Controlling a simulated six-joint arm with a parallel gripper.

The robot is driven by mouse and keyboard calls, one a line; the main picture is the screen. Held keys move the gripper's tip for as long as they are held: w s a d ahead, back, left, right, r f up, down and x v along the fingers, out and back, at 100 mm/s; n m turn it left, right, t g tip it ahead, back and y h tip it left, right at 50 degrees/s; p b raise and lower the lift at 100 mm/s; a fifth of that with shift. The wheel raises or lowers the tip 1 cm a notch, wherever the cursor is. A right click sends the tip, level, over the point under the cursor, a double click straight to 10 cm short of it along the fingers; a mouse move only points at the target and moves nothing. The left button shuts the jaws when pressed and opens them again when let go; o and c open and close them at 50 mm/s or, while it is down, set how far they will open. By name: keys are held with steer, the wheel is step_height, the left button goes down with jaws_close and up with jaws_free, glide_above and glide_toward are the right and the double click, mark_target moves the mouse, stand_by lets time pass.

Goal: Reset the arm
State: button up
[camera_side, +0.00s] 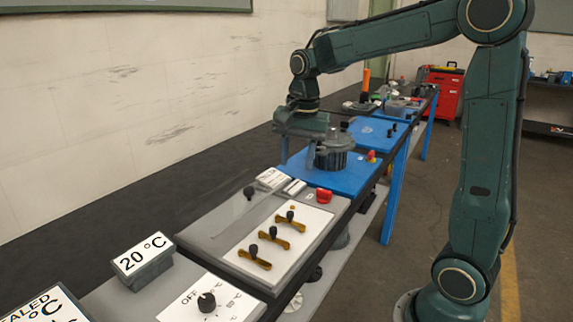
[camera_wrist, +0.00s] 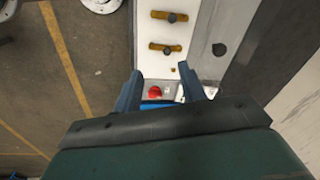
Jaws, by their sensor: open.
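My gripper (camera_side: 299,155) hangs at the end of my arm, over the left edge of the blue panel (camera_side: 338,183) on the long bench. Its fingers point down and are apart, with nothing seen between them. It is beside a dark ribbed cylinder (camera_side: 335,157) on that panel; I cannot tell whether they touch. In the wrist view my gripper's two blue-green fingers (camera_wrist: 160,88) are spread, with a red knob (camera_wrist: 154,93) visible below between them.
A white panel with brass levers (camera_side: 279,237) lies nearer the camera, beside a red knob (camera_side: 323,196). A "20 °C" block (camera_side: 145,260) and a dial (camera_side: 207,302) are at the front. A red tool cabinet (camera_side: 446,92) stands behind. The floor right of the bench is open.

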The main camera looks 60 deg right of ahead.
steer(key=s+a+n+t, duration=0.2)
steer(key=s+a+n, duration=0.2)
steer(key=s+n, duration=0.3)
steer(key=s+a+r+n+t, duration=0.1)
steer(key=s+a+n, duration=0.4)
steer(key=s, duration=0.6)
steer(key=shift+s+n+t, duration=0.3)
steer(key=shift+n+t, duration=0.4)
steer(key=shift+n, duration=0.4)
steer(key=shift+r, duration=0.1)
